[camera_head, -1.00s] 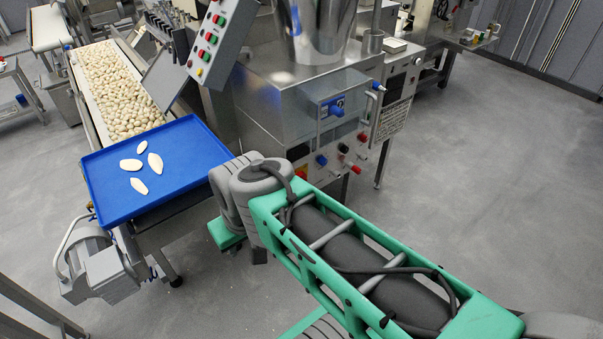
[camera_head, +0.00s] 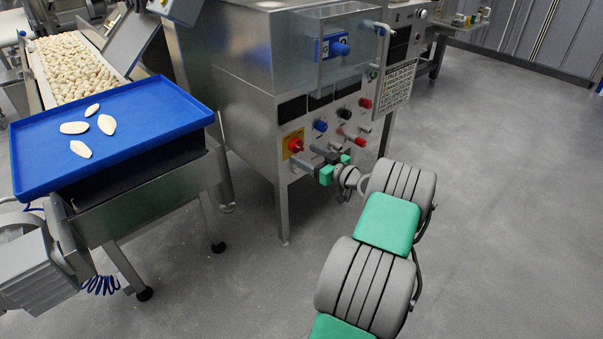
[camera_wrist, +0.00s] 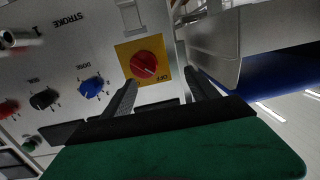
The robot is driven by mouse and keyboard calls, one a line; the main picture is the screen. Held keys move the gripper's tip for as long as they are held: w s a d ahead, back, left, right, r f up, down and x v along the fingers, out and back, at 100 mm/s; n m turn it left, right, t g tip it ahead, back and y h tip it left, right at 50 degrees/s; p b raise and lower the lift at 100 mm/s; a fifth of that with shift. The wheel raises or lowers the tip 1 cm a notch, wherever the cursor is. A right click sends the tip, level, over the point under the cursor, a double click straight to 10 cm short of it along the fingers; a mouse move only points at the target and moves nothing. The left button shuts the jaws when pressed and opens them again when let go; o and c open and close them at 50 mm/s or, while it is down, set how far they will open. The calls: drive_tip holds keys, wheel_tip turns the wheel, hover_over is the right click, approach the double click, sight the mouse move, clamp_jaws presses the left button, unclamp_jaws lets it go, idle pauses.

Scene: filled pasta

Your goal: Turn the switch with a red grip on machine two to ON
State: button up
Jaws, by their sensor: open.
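The switch with a red grip (camera_head: 295,145) sits on a yellow plate at the lower left of the machine's front panel. In the wrist view the red grip (camera_wrist: 146,64) is round, with a pale line across it and "OFF" printed beside it. My gripper (camera_head: 312,156) is at the panel, just right of and below the switch. In the wrist view my gripper (camera_wrist: 160,80) is open, its two dark fingers pointing toward the panel. The red grip shows between their tips, nearer the left finger. Whether a finger touches it I cannot tell.
Blue, black and red knobs (camera_head: 320,125) fill the panel right of the switch. A blue selector (camera_head: 340,48) is above. A blue tray (camera_head: 150,133) with several pale pieces stands left on a metal frame. Grey floor (camera_head: 490,200) is open at right.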

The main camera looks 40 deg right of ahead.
sight(300, 147)
drive_tip(key=shift+t+h, duration=0.4)
drive_tip(key=w, duration=0.1)
drive_tip(key=w+d+f+b, duration=0.1)
drive_tip(key=w, duration=0.1)
drive_tip(key=w+d, duration=0.1)
drive_tip(key=shift+w+d+f+b, duration=0.15)
drive_tip(key=shift+w+f+b, duration=0.1)
drive_tip(key=shift+w+b, duration=0.1)
drive_tip(key=shift+w+r, duration=0.15)
drive_tip(key=shift+w, duration=0.4)
drive_tip(key=shift+c, duration=0.5)
drive_tip(key=shift+m, duration=0.3)
drive_tip(key=c, duration=1.2)
